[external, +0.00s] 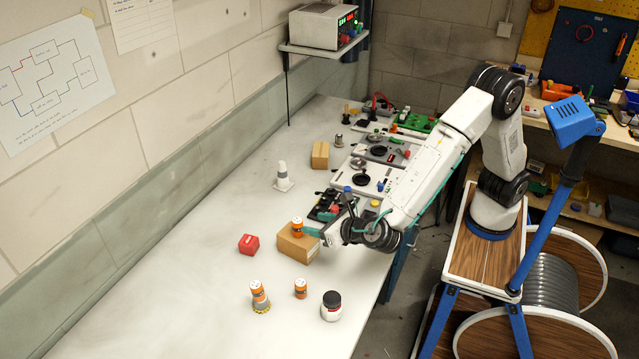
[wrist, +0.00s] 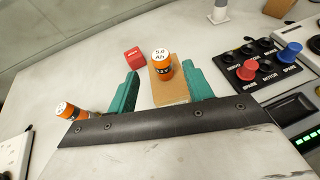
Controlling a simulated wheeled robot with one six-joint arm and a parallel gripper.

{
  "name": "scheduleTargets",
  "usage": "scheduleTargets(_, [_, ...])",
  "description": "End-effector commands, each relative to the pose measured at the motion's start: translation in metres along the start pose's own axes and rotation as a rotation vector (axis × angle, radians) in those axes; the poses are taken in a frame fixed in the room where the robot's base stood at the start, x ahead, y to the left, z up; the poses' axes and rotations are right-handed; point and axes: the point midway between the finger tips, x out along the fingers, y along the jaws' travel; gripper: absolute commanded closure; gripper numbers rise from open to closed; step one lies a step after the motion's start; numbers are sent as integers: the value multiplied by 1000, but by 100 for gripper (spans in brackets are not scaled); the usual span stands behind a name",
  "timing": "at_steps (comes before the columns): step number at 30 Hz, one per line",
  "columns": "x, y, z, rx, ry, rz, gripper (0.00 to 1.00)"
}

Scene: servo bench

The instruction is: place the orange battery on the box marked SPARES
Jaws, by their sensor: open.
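An orange battery (external: 297,228) with a dark band stands upright on a brown cardboard box (external: 298,248). In the wrist view the battery (wrist: 162,68) shows a white top reading 5.0 Ah, and the box (wrist: 169,94) lies under it. No SPARES marking can be read on the box. My gripper (external: 318,236) is open beside the box top. In the wrist view its teal fingers (wrist: 160,88) are spread left and right of the battery, with nothing gripped. I cannot tell how far the fingertips are from it.
A red block (external: 248,244) sits left of the box. Nearer stand another orange battery (external: 301,288), an orange battery on a grey-yellow base (external: 259,296), and a white jar with a black lid (external: 331,306). Panels with knobs (external: 366,178) line the right. The bench's left is clear.

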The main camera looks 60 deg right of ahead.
Motion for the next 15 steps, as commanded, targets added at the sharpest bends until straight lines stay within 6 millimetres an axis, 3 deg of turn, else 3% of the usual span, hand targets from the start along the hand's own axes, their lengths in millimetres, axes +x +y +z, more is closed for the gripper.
scheduleTargets(6, [-19, 0, 0, 1, -1, 0, 49])
scheduleTargets(15, [-17, -8, 5, 22, 6, -16, 49])
